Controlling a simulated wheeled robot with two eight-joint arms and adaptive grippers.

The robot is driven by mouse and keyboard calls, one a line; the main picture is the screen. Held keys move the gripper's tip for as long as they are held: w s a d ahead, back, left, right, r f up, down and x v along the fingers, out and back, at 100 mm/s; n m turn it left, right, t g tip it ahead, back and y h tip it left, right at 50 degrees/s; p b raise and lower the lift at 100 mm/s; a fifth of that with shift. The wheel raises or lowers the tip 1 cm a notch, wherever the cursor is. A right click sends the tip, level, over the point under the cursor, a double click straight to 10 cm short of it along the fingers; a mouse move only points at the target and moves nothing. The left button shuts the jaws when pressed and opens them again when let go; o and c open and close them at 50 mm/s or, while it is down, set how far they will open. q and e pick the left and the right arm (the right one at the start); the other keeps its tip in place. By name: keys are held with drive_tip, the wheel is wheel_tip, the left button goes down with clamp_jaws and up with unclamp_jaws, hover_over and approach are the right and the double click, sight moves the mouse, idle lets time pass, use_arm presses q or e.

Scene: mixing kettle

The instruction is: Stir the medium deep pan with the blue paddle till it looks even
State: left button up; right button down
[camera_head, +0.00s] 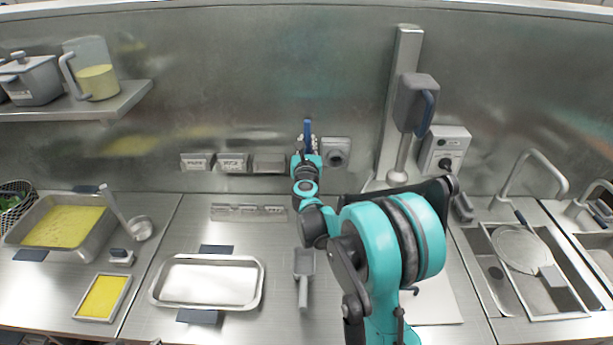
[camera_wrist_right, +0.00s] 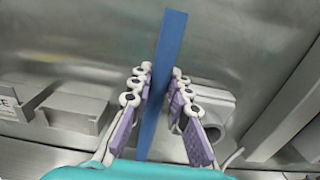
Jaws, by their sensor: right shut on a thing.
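My right gripper (camera_head: 306,147) is up near the back wall at the middle of the head view. It is shut on a blue paddle (camera_wrist_right: 165,70), a flat blue strip standing between the finger pads in the right wrist view. In the head view only a short upper piece of the paddle (camera_head: 308,128) shows above the fingers. A deep steel pan (camera_head: 92,244) with yellow contents stands at the left of the counter, well away from the gripper. The contents look fairly even in colour. My left gripper is not in view.
A shallow empty tray (camera_head: 257,285) lies at the centre left, with a scoop (camera_head: 304,272) beside it. A ladle (camera_head: 139,228) rests by the deep pan, and a small yellow-filled tray (camera_head: 82,311) lies in front. A mixer column (camera_head: 399,100) and sinks are at right.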

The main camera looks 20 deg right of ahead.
sight(307, 122)
drive_tip(key=shift+r+p, duration=2.2)
drive_tip(key=shift+r, duration=1.35)
